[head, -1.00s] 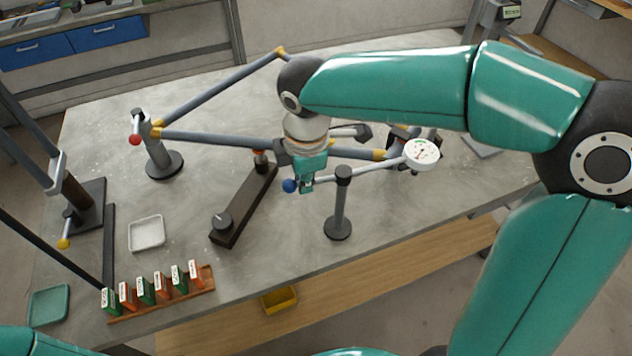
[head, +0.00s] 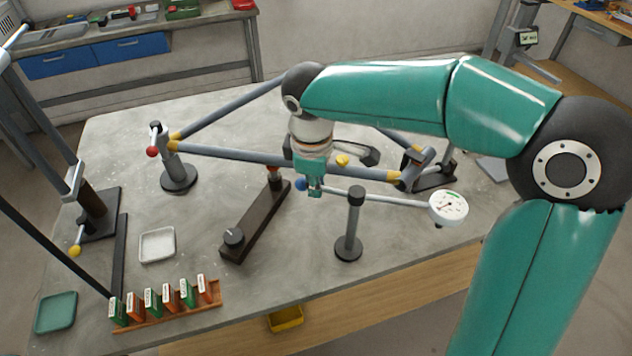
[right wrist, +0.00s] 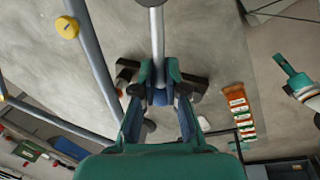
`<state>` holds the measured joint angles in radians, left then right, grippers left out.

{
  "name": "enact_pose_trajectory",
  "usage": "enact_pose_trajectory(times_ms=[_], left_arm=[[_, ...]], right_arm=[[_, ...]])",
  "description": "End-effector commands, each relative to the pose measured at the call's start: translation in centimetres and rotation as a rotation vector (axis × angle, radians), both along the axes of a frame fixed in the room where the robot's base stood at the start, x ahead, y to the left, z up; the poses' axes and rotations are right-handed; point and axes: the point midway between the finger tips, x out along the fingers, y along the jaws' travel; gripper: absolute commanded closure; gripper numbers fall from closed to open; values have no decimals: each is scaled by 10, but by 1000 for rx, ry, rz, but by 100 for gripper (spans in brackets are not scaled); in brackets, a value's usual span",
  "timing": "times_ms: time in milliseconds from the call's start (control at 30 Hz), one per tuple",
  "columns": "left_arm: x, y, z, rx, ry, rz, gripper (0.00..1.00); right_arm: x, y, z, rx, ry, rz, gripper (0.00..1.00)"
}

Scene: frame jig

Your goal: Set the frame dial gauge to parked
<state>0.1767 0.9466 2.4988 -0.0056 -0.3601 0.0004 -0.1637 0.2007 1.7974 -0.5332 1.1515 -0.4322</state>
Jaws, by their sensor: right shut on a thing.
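The dial gauge (head: 448,207) has a round white face and sits at the right end of a grey swing arm (head: 395,200). The swing arm pivots on a black post (head: 349,225). The gauge is clear of the tubular frame (head: 250,155), toward the front edge. My right gripper (head: 314,190) is shut on the blue knob (head: 301,184) at the arm's left end. The knob also shows between the fingers in the right wrist view (right wrist: 160,97). My left gripper (right wrist: 285,66) shows only at the right of the right wrist view; its jaws are unclear.
A dark bar with a knob (head: 255,225) lies left of the post. A white tray (head: 157,245), a rack of green and orange blocks (head: 165,305) and a green tray (head: 56,312) stand at the left. The bench front near the post is clear.

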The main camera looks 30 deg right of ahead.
Motion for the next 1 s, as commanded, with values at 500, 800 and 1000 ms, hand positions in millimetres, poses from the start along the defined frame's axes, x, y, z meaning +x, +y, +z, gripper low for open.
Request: enact_pose_trajectory(times_ms=[500,800,1000], left_arm=[[0,0,0,0,0,0,60],[0,0,1,0,0,0,60],[0,0,1,0,0,0,60]], right_arm=[[0,-1,0,3,-3,-4,63],[-1,0,9,2,-5,-4,63],[-5,3,41,3,-9,-4,63]])
